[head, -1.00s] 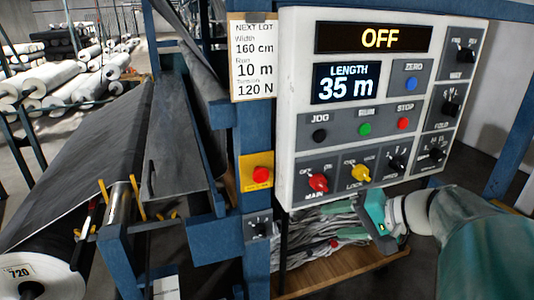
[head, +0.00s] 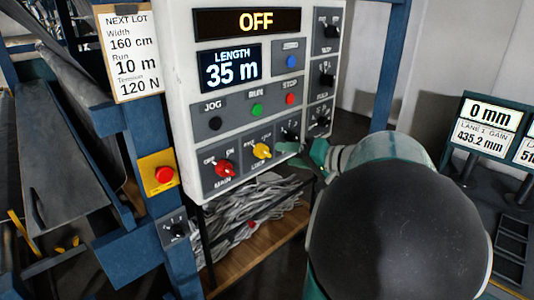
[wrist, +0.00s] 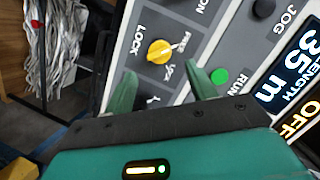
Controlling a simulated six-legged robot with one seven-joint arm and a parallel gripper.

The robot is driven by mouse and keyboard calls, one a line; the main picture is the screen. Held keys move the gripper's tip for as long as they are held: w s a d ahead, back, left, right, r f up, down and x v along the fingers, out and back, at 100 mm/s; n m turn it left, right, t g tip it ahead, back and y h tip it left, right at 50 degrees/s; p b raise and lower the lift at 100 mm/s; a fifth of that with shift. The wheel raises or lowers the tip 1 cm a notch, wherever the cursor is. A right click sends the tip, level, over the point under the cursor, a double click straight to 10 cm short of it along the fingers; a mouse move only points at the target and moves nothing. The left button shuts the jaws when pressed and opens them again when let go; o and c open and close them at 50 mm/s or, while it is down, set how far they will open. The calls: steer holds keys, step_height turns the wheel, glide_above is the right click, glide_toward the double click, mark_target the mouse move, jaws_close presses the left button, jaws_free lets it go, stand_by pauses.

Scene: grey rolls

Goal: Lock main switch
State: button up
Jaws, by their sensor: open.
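The red MAIN switch (head: 224,169) is at the lower left of the white control panel (head: 182,100). The yellow LOCK knob (head: 262,150) is just to its right. The knob also shows in the wrist view (wrist: 160,51), just beyond my fingertips. My gripper (wrist: 161,75) is open and empty, with its two green fingers spread in front of the panel. In the head view my gripper (head: 308,158) is at the panel's lower right, to the right of the yellow knob. The red switch is not seen in the wrist view. Contact with the panel cannot be told.
The panel display (head: 250,22) reads OFF. The length screen (head: 229,68) reads 35 m. A red push button on a yellow plate (head: 160,174) is on the blue post at left. Grey strips (head: 255,215) lie on a wooden shelf below. Screens (head: 484,125) stand at right.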

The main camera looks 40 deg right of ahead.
mark_target(268, 153)
steer(key=x, duration=0.7)
steer(key=shift+w, duration=0.15)
steer(key=shift+a, duration=0.1)
steer(key=c, duration=0.9)
